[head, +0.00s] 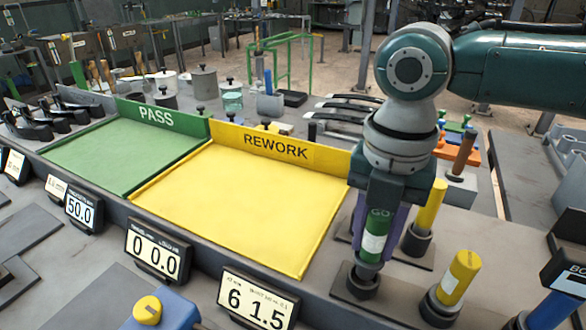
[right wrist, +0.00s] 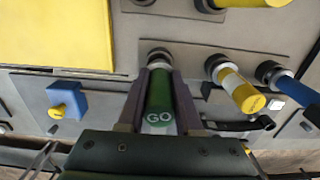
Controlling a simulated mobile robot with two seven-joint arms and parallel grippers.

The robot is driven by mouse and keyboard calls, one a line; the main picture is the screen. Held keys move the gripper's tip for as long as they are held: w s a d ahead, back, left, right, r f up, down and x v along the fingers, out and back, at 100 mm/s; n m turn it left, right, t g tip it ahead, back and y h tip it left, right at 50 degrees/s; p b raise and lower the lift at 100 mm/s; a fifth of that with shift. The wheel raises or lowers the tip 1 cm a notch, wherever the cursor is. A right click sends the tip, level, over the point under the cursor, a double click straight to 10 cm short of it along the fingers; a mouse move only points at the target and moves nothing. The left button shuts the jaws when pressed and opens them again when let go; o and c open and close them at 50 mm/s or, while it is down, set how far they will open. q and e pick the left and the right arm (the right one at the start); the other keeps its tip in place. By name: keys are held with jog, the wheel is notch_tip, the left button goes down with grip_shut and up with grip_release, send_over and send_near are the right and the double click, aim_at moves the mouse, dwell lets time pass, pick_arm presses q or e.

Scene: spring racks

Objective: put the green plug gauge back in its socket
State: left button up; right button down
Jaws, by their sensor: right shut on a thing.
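The green plug gauge (head: 375,238), marked GO with a white band, is held upright between the fingers of my right gripper (head: 378,225). Its lower end is at the mouth of a dark round socket (head: 362,282) on a grey base plate. I cannot tell whether the tip is inside the socket or just above it. In the right wrist view the green gauge (right wrist: 160,95) lies between the two fingers, with the dark socket ring (right wrist: 159,56) at its far end. My left gripper is not in view.
Yellow gauges stand in sockets beside it, one behind right (head: 430,205) and one in front right (head: 459,278). The yellow REWORK tray (head: 235,205) and green PASS tray (head: 125,155) are empty. Digital readouts (head: 257,302) line the front.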

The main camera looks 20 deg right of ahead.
dwell(0.6)
jog(key=shift+p, duration=0.5)
dwell(0.3)
jog(key=shift+f, duration=0.25)
dwell(0.7)
jog(key=shift+f+b, duration=1)
jog(key=shift+f, duration=0.15)
grip_release()
dwell(0.5)
jog(key=shift+r, duration=0.1)
